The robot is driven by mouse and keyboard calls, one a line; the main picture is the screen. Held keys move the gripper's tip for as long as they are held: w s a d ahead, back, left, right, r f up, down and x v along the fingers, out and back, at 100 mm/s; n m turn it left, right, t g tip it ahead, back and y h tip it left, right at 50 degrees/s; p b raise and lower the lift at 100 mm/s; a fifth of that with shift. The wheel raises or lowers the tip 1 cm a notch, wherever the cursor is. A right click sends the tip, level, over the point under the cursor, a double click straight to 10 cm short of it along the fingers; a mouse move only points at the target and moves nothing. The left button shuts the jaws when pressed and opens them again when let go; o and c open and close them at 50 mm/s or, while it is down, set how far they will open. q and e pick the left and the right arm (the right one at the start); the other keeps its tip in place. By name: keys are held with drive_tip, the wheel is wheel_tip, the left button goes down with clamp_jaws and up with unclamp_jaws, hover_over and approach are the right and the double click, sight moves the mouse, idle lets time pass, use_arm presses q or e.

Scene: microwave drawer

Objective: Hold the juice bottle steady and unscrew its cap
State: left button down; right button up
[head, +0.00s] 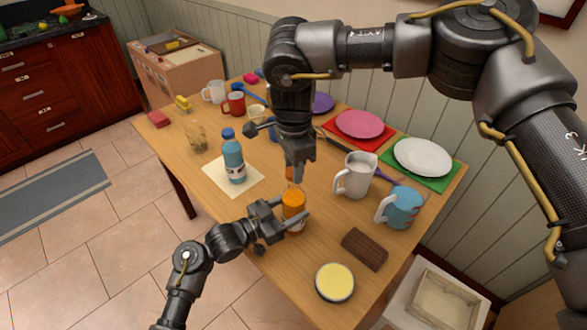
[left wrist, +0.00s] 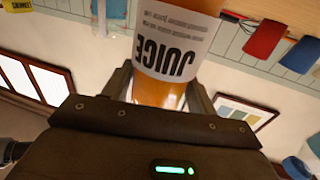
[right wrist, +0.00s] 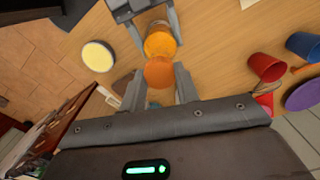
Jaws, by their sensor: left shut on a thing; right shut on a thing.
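The juice bottle (head: 293,203) stands upright near the front edge of the wooden table, orange with a white label. My left gripper (head: 294,213) is shut around its body from the left. In the left wrist view the bottle (left wrist: 170,55) sits between the fingers, its JUICE label upside down. My right gripper (head: 294,178) points down above the bottle, shut on the orange cap (right wrist: 158,72). In the right wrist view the cap lies in front of the bottle's orange top (right wrist: 160,42). I cannot tell whether the cap touches the neck, as the fingers partly hide it.
A blue bottle (head: 233,160) stands on a pale mat to the left. A white pitcher (head: 356,176) and a blue mug (head: 402,207) stand to the right. A brown block (head: 364,249) and a yellow-topped round container (head: 335,282) lie nearer the front. The table between them is clear.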

drive_tip(key=shift+r, duration=1.5)
use_arm(q)
drive_tip(key=shift+c, duration=1.9)
unclamp_jaws()
drive_tip(key=b+v, duration=0.1)
drive_tip(key=v, duration=1.1)
use_arm(e)
drive_tip(key=shift+f, duration=0.55)
